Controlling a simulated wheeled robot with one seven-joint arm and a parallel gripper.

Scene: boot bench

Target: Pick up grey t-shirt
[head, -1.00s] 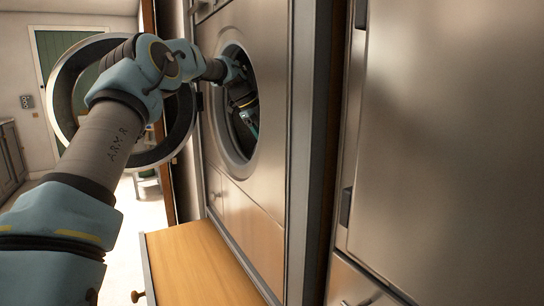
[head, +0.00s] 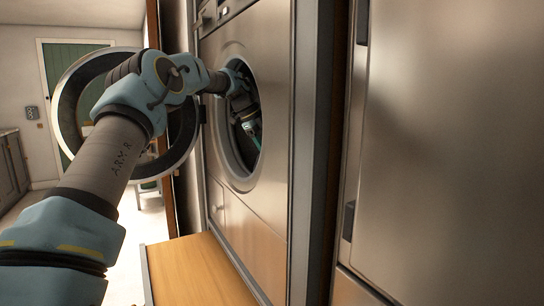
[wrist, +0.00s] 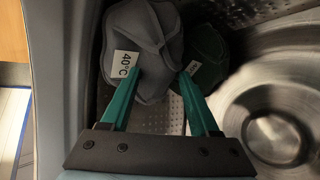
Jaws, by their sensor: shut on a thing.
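The grey t-shirt (wrist: 152,30) is a crumpled bundle with a white "40°C" tag (wrist: 125,64), inside the washing machine drum in the wrist view. My gripper (wrist: 160,74) has its two teal fingers on either side of the bundle's near part and is shut on it. In the head view my gripper (head: 252,126) is inside the round door opening, partly hidden by the rim. The t-shirt cannot be made out in the head view.
A dark green cloth (wrist: 207,58) with a pale tag lies beside the t-shirt. The metal drum (wrist: 235,120) surrounds both. The washer's round door (head: 68,110) stands open behind my arm. A wooden bench top (head: 190,270) lies below the machine's front.

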